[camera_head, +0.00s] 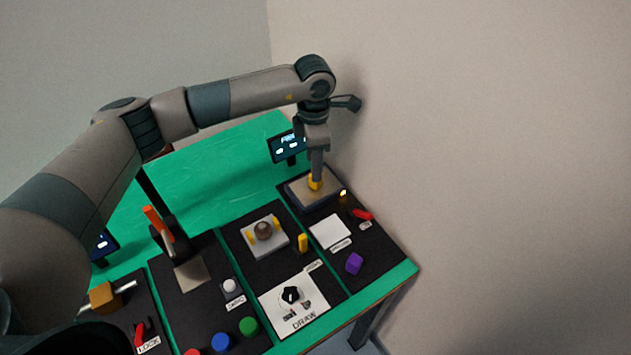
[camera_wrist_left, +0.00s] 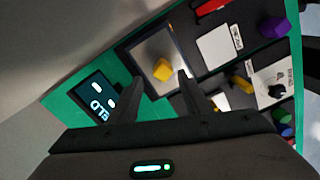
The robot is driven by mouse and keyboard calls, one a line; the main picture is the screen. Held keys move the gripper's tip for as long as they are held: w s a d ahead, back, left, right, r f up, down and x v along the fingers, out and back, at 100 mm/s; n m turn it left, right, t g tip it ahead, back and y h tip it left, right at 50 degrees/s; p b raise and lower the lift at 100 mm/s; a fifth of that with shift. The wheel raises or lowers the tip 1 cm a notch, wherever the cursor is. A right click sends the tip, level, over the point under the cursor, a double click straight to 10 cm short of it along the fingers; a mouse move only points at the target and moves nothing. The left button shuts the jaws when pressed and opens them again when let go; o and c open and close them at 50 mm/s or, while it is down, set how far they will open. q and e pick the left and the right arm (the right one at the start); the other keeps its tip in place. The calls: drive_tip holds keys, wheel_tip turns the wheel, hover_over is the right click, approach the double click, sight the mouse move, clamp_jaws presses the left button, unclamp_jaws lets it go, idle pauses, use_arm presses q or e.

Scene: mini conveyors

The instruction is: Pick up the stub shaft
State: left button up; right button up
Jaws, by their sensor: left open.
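My left gripper (camera_head: 316,176) points down over the grey plate (camera_head: 296,188) at the back right of the table. A short yellow piece (camera_head: 315,184) is on this plate at the fingertips; it may be the stub shaft. In the left wrist view the yellow piece (camera_wrist_left: 162,69) shows beyond the fingers, in line with the gap between them. My left gripper (camera_wrist_left: 160,85) is open, and nothing shows held in it. A second yellow piece (camera_head: 302,242) stands upright beside the grey fixture; I cannot tell which piece is the stub shaft. My right gripper is not in view.
A screen (camera_head: 287,147) stands just left of the plate. A white pad (camera_head: 330,231), a red lever (camera_head: 363,214) and a purple block (camera_head: 354,263) are in front. A grey fixture (camera_head: 265,236) with a round part is to the left. The wall is close on the right.

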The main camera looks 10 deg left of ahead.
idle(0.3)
use_arm(q)
drive_tip(key=f, duration=0.4)
drive_tip(key=shift+s+d+f+b, duration=0.15)
drive_tip(key=shift+s+d+b, duration=0.05)
drive_tip(key=shift+s+b, duration=0.15)
drive_tip(key=shift+w+f, duration=0.1)
drive_tip(key=shift+f, duration=0.4)
drive_tip(key=shift+c, duration=0.7)
clamp_jaws()
